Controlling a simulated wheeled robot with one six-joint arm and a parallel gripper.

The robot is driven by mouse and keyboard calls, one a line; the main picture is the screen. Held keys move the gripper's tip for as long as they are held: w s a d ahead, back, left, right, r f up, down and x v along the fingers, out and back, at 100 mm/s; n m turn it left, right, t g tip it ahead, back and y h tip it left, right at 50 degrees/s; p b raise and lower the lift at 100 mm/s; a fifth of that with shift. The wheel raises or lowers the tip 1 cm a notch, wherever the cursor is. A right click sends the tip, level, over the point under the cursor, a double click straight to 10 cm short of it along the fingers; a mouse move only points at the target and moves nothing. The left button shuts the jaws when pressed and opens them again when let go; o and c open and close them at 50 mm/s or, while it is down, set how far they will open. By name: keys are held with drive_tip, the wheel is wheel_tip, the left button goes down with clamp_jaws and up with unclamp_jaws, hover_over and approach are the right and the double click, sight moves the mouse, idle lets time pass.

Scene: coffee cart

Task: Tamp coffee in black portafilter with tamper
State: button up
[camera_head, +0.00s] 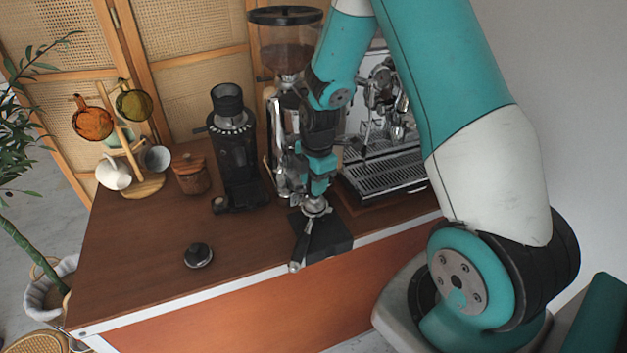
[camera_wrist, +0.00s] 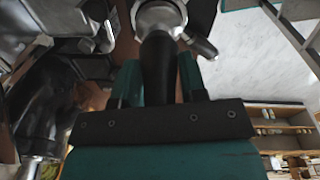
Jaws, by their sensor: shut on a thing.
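My gripper (camera_head: 318,190) points down at the front of the cart, shut on the black handle of the tamper (camera_wrist: 158,72). The handle lies between both fingers in the wrist view, with round silver metal at its far end. Below my gripper, the portafilter (camera_head: 303,245) rests on a black block (camera_head: 335,238), its handle pointing toward the front edge. The tamper's lower end is at the silver basket; I cannot tell whether it presses on the coffee. The coffee inside is hidden.
A black grinder (camera_head: 236,160), wooden jar (camera_head: 191,175) and cup rack (camera_head: 142,184) stand behind. The espresso machine (camera_head: 385,170) is behind right. The left front top is mostly clear.

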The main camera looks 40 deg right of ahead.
drive_tip(key=shift+f+b, duration=0.6)
drive_tip(key=shift+f, duration=0.25)
idle(2.1)
drive_tip(key=shift+r, duration=0.15)
drive_tip(key=shift+r+p, duration=1.2)
drive_tip(key=shift+r, duration=0.2)
drive_tip(key=shift+r, duration=0.1)
drive_tip(key=shift+r+p, duration=1.9)
drive_tip(key=shift+r, duration=0.5)
